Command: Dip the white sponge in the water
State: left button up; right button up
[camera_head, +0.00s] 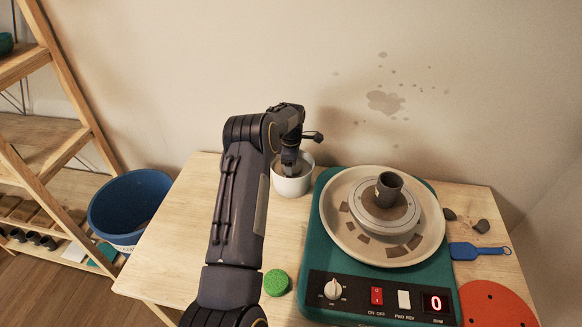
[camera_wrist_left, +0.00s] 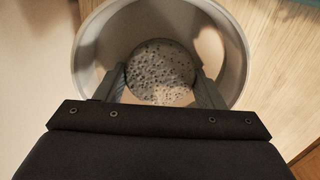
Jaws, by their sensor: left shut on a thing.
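My left gripper (camera_head: 291,166) reaches down into a white round pot (camera_head: 294,186) at the back of the table. In the left wrist view the pot's rim (camera_wrist_left: 238,50) surrounds the fingers. The gripper (camera_wrist_left: 160,78) is shut on a round, porous sponge (camera_wrist_left: 160,62), which looks grey in the shade inside the pot. The sponge is hidden in the head view. I cannot clearly tell the water's surface or whether the sponge touches it. My right gripper is not in view.
A green pottery wheel (camera_head: 330,262) with a dark cup (camera_head: 389,188) on it stands right of the pot. A green round sponge (camera_head: 276,282) lies at the front. A blue tool (camera_head: 478,249) and an orange disc (camera_head: 494,304) lie at the right. A blue bucket (camera_head: 128,198) stands left.

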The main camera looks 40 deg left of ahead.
pick_arm(q)
notch_tip(320, 180, up, 10)
jog(key=p, duration=0.5)
jog(key=shift+r, duration=0.15)
dwell(0.5)
